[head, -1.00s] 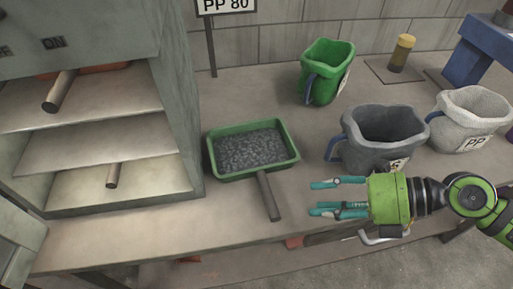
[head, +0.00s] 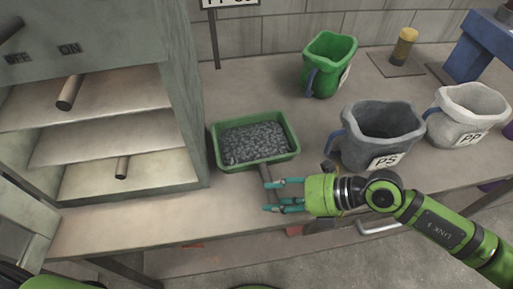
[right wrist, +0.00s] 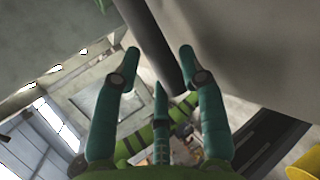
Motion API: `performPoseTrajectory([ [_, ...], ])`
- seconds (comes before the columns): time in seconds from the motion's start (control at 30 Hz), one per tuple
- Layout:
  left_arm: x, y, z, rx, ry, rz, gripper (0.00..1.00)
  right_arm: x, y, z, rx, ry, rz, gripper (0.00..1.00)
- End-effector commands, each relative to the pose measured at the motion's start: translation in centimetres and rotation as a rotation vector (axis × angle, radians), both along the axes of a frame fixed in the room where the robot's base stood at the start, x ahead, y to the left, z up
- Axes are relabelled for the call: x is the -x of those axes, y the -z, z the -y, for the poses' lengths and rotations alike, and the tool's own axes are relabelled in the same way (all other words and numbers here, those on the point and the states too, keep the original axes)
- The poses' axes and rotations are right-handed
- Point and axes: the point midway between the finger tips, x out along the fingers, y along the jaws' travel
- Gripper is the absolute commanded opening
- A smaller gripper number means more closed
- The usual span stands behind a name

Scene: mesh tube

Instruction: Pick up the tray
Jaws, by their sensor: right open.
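The green tray (head: 221,160) sits on the table in the head view, filled with dark grey granules. My left gripper is not in view.
A grey shelved cabinet (head: 190,110) stands left of the tray. A grey PS bin (head: 375,140), a white PP bin (head: 462,115) and a green bin (head: 327,62) stand to the right and behind. The table front (head: 120,228) is clear.

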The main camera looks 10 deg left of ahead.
Motion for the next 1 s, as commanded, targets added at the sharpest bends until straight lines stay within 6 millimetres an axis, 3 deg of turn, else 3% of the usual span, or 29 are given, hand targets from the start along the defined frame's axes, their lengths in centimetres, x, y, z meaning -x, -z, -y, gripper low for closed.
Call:
performPoseTrajectory([
  [0.27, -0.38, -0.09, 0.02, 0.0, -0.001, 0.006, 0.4, -0.06, 0.24, -0.35, 0.0, 0.0, 0.001, 0.41],
  [0.37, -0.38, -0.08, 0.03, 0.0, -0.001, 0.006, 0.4, -0.06, 0.23, -0.35, 0.0, 0.001, 0.001, 0.05],
  [0.4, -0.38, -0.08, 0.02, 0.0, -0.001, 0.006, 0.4, -0.05, 0.24, -0.34, 0.0, 0.001, 0.001, 0.0],
  [1.0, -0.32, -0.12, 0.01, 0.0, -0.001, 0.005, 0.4, -0.1, -0.55, -0.39, -0.003, 0.0, 0.004, 0.0],
])
